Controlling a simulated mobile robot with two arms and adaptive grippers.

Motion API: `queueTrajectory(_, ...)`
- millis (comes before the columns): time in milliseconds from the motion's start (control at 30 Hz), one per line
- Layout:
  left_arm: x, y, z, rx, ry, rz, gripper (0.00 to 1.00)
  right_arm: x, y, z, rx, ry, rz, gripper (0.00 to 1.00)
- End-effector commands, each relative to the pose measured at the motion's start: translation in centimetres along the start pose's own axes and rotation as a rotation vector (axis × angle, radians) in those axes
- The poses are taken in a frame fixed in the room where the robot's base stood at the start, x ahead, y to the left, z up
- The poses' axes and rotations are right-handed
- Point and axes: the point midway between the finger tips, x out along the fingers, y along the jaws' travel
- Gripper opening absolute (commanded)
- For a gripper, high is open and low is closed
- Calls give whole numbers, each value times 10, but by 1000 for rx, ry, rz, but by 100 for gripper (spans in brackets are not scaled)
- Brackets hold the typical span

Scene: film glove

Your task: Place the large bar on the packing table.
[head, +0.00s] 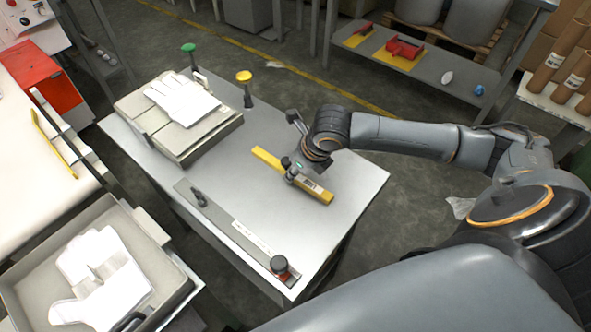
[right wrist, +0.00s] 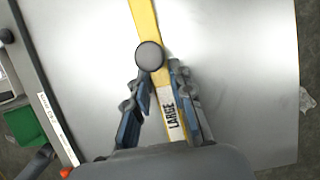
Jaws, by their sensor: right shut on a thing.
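The large bar (head: 266,157) is long and yellow, with a dark round knob and a white label. In the right wrist view the label on the bar (right wrist: 168,105) reads LARGE. My right gripper (head: 290,172) reaches over the packing table (head: 352,180) from the right. Its two fingers (right wrist: 160,108) are shut on the bar, one on each side, near the knob. The bar lies along the grey tabletop; I cannot tell whether it touches it or is just above. My left gripper is not in view.
A grey metal bar with black knobs (head: 232,226) runs along the table's front edge. The table's right part is clear.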

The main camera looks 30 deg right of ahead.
Motion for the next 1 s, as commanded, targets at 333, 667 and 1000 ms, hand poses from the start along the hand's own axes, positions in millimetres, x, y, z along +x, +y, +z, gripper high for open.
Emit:
queueTrajectory(333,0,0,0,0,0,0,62,0,0,-1,0,4,0,45)
queueTrajectory(667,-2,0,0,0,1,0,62,-11,-1,0,-1,2,-2,45)
queueTrajectory(1000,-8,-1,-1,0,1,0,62,-81,-1,1,-1,0,-4,45)
